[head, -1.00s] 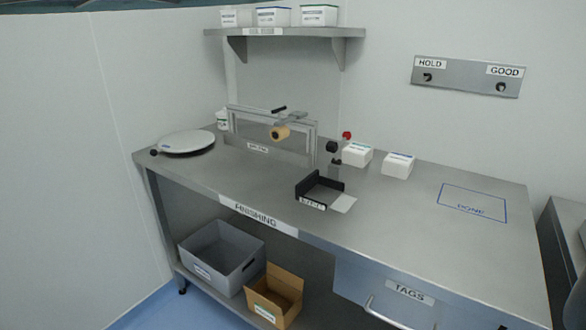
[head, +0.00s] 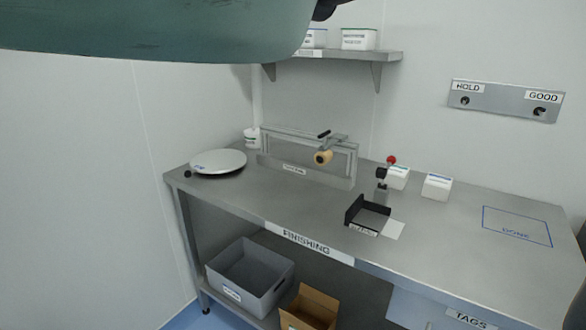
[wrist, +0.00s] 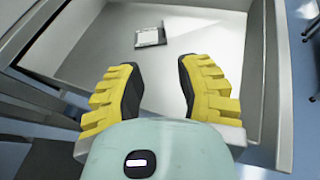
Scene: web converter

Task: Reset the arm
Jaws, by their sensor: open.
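My gripper (wrist: 160,92) shows in the wrist view with its two yellow-and-black fingers spread wide apart. It is open and nothing is between the fingers. Beyond the fingertips is a pale, walled tray-like surface (wrist: 105,40) with a small grey-and-white item (wrist: 150,37) lying on it, apart from the fingers. In the head view a teal link of my arm covers the upper left and hides part of the shelf. My gripper is not in the head view.
The FINISHING bench (head: 240,200) holds a round white plate (head: 218,161), a metal frame fixture (head: 310,158), a black holder (head: 368,214) and white boxes (head: 436,186). A shelf (head: 340,56) and a HOLD/GOOD hook panel (head: 505,100) are on the wall. A grey bin (head: 250,278) sits below.

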